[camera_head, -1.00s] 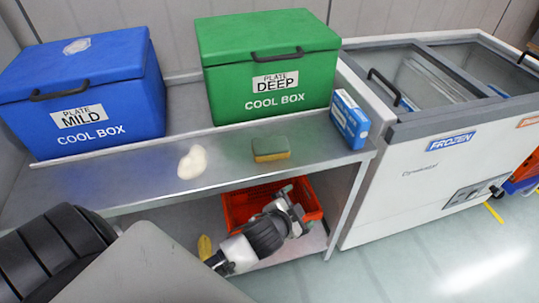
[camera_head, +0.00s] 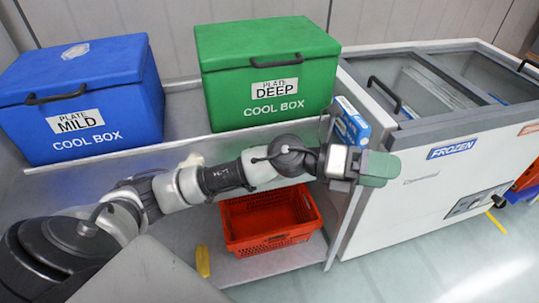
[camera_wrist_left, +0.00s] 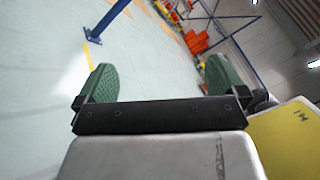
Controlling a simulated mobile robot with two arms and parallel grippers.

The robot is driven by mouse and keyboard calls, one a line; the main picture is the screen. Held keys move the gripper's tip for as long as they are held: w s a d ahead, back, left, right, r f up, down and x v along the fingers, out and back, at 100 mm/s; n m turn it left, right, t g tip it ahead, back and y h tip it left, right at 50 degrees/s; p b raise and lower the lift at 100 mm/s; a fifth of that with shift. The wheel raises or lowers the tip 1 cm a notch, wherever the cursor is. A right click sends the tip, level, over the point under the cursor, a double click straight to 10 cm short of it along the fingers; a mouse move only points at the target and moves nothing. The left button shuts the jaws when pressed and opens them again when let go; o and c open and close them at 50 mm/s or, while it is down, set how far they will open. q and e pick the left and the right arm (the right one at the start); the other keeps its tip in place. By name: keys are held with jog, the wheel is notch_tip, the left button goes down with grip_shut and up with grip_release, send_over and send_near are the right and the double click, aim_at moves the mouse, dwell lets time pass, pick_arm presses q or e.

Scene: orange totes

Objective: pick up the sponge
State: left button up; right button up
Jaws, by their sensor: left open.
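The yellow and green sponge does not show now; my left arm crosses in front of the metal table where it lay. My left gripper (camera_head: 378,168) is past the table's right end, in front of the white freezer, to the right of the sponge's earlier spot. In the left wrist view its two green finger pads (camera_wrist_left: 160,78) stand wide apart with nothing between them, facing pale floor. My right gripper is not in view.
A blue cool box (camera_head: 80,100) and a green cool box (camera_head: 265,70) stand on the table. A blue and white carton (camera_head: 350,124) is close behind my left wrist. A white freezer (camera_head: 440,165) stands right. An orange tote (camera_head: 268,238) and yellow object (camera_head: 203,262) lie below.

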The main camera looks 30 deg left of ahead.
pick_arm(q)
jog(key=w+a+f+m+g+y, duration=0.2)
jog(key=a+f+m+y, duration=0.1)
jog(key=a+y, duration=0.25)
jog(key=w+a+f+m+g+y, duration=0.2)
jog(key=a+f+m+y, duration=0.15)
jog(key=a, duration=0.25)
jog(key=a+y, duration=0.2)
jog(key=a, duration=0.3)
jog(key=a+r+n+y, duration=0.1)
jog(key=a+y, duration=0.2)
jog(key=a, duration=0.2)
jog(key=a+r+y, duration=0.1)
jog(key=a+y, duration=0.1)
jog(key=a, duration=0.3)
jog(key=shift+w+r+n+y, duration=0.25)
jog(key=shift+w+n+y, duration=0.05)
jog(key=shift+w+n, duration=0.1)
jog(key=f, duration=0.4)
jog(key=shift+w+a+f, duration=0.15)
jog(key=shift+w+a, duration=0.05)
jog(key=shift+a, duration=0.05)
jog(key=shift+y, duration=0.3)
jog(key=shift+w+f, duration=0.2)
jog(key=shift+f, duration=1.35)
jog(key=shift+w+f, duration=0.15)
jog(key=shift+f, duration=1.4)
jog(key=shift+c, duration=0.3)
jog(key=c, duration=0.9)
